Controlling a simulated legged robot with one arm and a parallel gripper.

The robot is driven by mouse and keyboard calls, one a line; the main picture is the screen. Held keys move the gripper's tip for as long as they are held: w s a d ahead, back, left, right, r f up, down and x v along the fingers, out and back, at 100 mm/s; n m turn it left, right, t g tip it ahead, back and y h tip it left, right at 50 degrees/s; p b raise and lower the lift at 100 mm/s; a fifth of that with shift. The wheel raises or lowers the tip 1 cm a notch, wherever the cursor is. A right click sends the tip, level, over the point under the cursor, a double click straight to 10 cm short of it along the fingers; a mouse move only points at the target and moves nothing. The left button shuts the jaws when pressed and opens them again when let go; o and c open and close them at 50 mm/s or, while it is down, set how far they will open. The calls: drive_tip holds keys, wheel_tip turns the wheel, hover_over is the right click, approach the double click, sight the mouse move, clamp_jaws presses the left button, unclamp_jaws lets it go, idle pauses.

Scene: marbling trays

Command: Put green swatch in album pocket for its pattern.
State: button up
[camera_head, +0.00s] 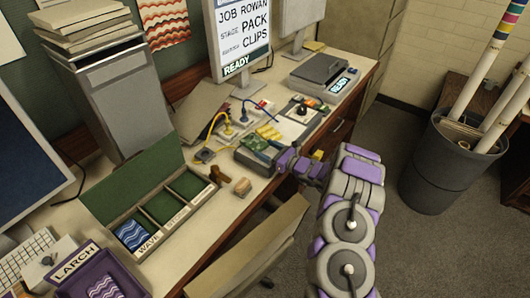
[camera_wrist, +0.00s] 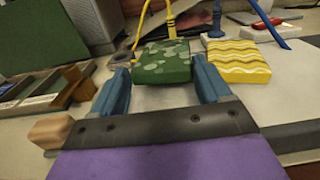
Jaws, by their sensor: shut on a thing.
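The green swatch (camera_wrist: 163,62), with a pale blotched pattern, sits between the blue fingers of my gripper (camera_wrist: 162,78) in the wrist view. It also shows in the head view (camera_head: 252,143), partly behind the fingers, above the right part of the desk. My gripper is shut on it. The album (camera_head: 122,262) is a long open box on the desk, left of my gripper, with a raised green lid (camera_head: 135,177). Its front pocket, labelled WAVE, holds a blue wavy swatch (camera_head: 132,235). The middle pocket (camera_head: 162,206) and far pocket (camera_head: 188,185) look empty; their labels are hard to read.
A yellow wavy swatch (camera_wrist: 235,62) lies right of the green one. A wooden block (camera_head: 242,187) and a brown piece (camera_head: 220,177) stand between album and gripper. Yellow and blue cables (camera_head: 215,125) lie behind. A purple LARCH tray (camera_head: 85,268) is at front left.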

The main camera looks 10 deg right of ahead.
wheel_tip(320, 180, up, 16)
drive_tip(key=f+p, duration=0.1)
drive_tip(key=p, duration=0.3)
drive_tip(key=shift+s+a+f+m+t+h+b, duration=0.65)
drive_tip(key=shift+s+a+m+t+h+b, duration=0.75)
drive_tip(key=shift+s, duration=5.7)
wheel_tip(320, 180, up, 13)
drive_tip(key=w+m+h, duration=0.2)
drive_tip(key=h, duration=0.1)
drive_tip(key=shift+w+a+t+h, duration=0.25)
drive_tip(key=shift+w+t+h, duration=0.05)
drive_tip(key=shift+t+h, duration=0.1)
